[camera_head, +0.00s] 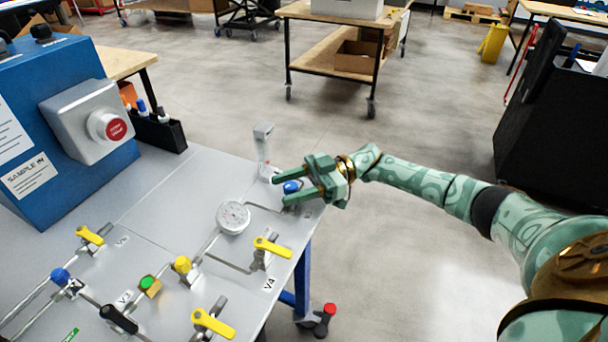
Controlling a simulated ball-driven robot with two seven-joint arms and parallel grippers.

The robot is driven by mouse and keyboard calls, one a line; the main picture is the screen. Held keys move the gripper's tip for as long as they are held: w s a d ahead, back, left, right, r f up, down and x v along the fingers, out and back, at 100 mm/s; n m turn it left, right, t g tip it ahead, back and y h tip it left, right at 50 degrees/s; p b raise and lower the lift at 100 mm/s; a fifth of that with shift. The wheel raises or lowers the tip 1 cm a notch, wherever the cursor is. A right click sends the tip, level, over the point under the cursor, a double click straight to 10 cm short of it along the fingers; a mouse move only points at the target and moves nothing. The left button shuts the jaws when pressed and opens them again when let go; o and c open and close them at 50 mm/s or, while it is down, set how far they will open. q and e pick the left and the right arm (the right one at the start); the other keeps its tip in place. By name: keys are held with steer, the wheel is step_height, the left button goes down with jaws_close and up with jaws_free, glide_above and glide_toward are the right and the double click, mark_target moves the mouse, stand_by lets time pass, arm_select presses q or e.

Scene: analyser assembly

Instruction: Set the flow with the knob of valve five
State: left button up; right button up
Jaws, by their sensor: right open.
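My left gripper is not in view.
A round gauge (233,217) and a clear upright flow tube (263,150) stand close to my right gripper. Valve four's yellow lever (272,247) is nearer. A blue box with a red stop button (115,129) stands at left. Open floor lies right of the panel.

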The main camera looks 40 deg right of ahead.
arm_select(q)
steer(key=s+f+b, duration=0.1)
steer(key=b, duration=0.1)
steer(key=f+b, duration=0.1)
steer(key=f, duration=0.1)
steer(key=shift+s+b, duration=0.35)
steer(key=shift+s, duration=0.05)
arm_select(e)
steer(key=s+d, duration=0.3)
steer(key=d, duration=1.3)
steer(key=shift+a, duration=0.1)
